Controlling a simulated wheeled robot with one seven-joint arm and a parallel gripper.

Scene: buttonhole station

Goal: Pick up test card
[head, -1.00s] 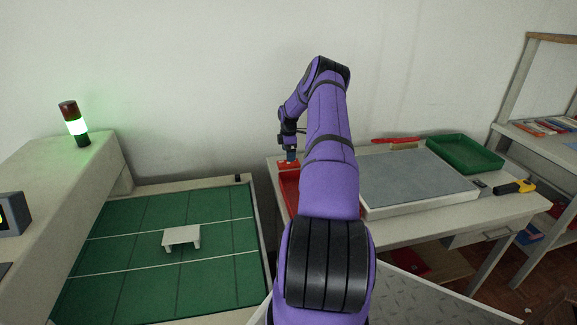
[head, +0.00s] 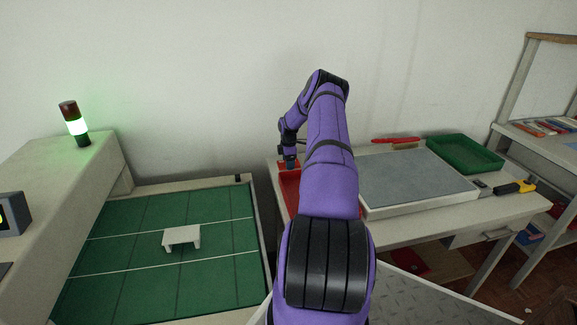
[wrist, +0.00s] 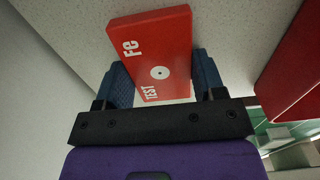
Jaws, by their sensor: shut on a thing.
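The test card is a red block (wrist: 155,45) with white letters "Fe" and "TEST" and a white dot with a dark centre. In the wrist view it sits between the two blue fingers of my gripper (wrist: 158,78), which is shut on it. In the head view my gripper (head: 290,163) is low at the back left of the light table (head: 400,225), by the red tray (head: 290,185). The card is hard to make out there because the gripper and arm crowd it. Whether the card touches the table cannot be told.
A grey-topped slab (head: 415,180) fills the table's middle, with a green tray (head: 465,153) behind it at right. A yellow and black tool (head: 515,187) lies near the right edge. Left is a green mat (head: 130,235) with a small white stand (head: 182,237).

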